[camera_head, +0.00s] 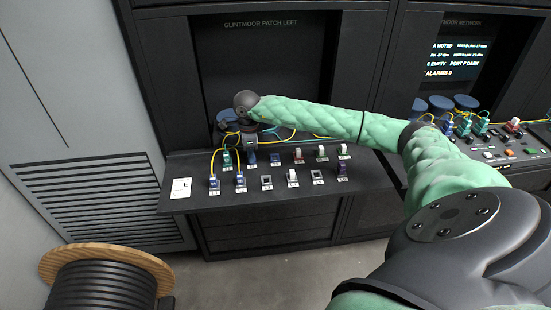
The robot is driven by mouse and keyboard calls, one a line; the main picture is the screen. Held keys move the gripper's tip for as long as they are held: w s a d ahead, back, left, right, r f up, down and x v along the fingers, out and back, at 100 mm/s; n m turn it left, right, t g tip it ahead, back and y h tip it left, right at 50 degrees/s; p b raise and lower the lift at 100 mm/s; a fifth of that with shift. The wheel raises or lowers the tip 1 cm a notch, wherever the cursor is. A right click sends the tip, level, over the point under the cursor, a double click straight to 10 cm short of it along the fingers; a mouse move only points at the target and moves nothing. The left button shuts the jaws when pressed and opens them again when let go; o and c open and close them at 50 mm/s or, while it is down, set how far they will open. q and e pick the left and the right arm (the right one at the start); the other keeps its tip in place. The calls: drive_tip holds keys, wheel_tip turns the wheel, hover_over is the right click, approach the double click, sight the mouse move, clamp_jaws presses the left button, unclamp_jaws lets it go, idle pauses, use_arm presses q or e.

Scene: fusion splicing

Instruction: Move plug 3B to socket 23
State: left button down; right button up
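My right arm reaches in from the right, and its gripper (251,152) points down at the back row of the panel on the left desk. It is over or against the second position from the left, where a blue plug or socket (252,163) shows just below it. Its fingers are too small and dark to tell open from shut. Plug 3B cannot be singled out, as the plug labels are too small to read. The third back-row position (275,159), possibly socket 23, holds a dark blue part. My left gripper is out of view.
Two blue plugs with yellow cables, a left one (214,183) and a right one (240,180), stand in the front row. White, grey and purple parts fill other positions. A cable drum (105,285) stands at lower left. The right desk holds more plugs (480,127) under a screen (458,62).

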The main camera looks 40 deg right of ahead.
drive_tip(key=shift+r, duration=0.25)
clamp_jaws()
drive_tip(key=shift+r+p, duration=0.4)
drive_tip(key=shift+r, duration=2.35)
